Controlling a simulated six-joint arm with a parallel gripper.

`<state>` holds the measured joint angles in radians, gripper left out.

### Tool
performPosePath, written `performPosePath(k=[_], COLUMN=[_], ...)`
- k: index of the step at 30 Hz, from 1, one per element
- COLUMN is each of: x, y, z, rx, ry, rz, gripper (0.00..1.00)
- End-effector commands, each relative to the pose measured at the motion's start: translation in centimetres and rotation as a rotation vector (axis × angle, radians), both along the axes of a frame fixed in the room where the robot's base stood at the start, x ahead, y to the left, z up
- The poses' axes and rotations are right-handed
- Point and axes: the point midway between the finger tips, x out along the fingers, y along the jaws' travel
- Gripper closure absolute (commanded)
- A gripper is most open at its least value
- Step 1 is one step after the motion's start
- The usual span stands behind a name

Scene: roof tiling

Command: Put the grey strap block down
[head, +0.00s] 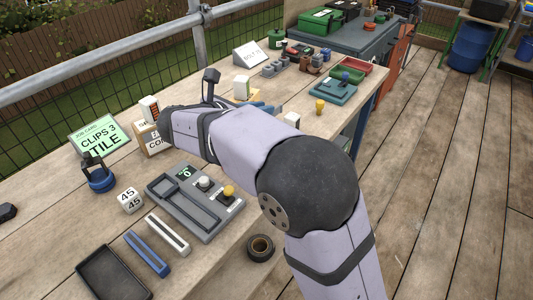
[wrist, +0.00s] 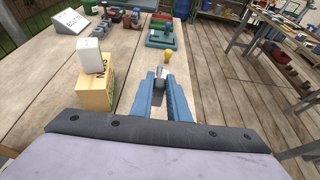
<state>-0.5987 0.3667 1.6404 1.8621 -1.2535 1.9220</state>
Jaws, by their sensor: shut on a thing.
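My gripper (wrist: 160,88) has blue fingers that reach forward over the wooden bench in the wrist view. They are shut on the grey strap block (wrist: 159,83), a small grey piece showing between the fingertips. Its lower part is hidden by the fingers, and I cannot tell whether it touches the bench. In the head view only a little of the blue fingers (head: 264,106) shows behind my arm, and the block cannot be made out. A yellow peg-like piece (wrist: 168,57) stands just beyond the fingertips.
A cardboard box (wrist: 96,92) with a white block (wrist: 90,56) on top stands left of my gripper. A grey panel (head: 190,205) lies in front. The bench edge drops to decking at right.

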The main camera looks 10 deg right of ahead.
Motion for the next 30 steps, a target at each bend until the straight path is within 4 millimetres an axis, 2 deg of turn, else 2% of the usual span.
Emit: performPosePath(k=[3,9,21,30], x=[-0.3,-0.4,-0.4,-0.4], y=[1.3,1.5,1.5,1.5], z=[0.1,0.0,-5.3,-6.2], rx=[0.000,-0.003,-0.004,-0.002], ry=[0.000,0.001,0.002,-0.001], rz=[0.005,0.004,0.005,0.005], gripper=[1.00,1.00,1.00,1.00])
